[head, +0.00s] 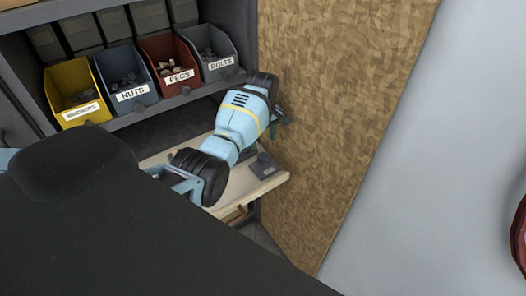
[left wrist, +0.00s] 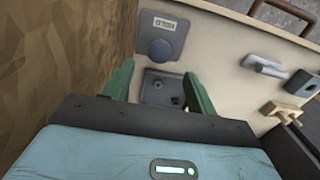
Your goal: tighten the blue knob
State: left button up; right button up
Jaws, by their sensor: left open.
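A round grey-blue knob (left wrist: 160,50) sits on a grey labelled plate (left wrist: 172,30) on a pale wooden board (left wrist: 222,45) in the left wrist view. I take it for the blue knob. My left gripper (left wrist: 157,84) is open, its green fingers apart, with nothing held between them. The knob lies beyond the fingertips, and I see no contact. A dark grey fitting (left wrist: 162,90) with two round spots shows between the fingers. My right gripper is not in view.
A brown particle board panel (head: 335,90) stands close beside my left gripper. A metal latch (left wrist: 264,66) and a wooden block (left wrist: 301,84) are on the board's right side. Bins of nuts (head: 128,92), pegs (head: 174,75) and bolts (head: 216,64) stand on a shelf.

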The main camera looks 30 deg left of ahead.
aim_at(263, 156)
pick_arm(q)
notch_tip(263, 156, down, 6)
jog(key=shift+a+r+b, duration=0.1)
jog(key=shift+r+b, duration=0.05)
jog(key=shift+b, duration=0.35)
jog(key=shift+f, duration=0.75)
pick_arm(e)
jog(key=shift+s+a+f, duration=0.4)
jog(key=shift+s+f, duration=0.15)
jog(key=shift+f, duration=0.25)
pick_arm(q)
jog(key=c, duration=1)
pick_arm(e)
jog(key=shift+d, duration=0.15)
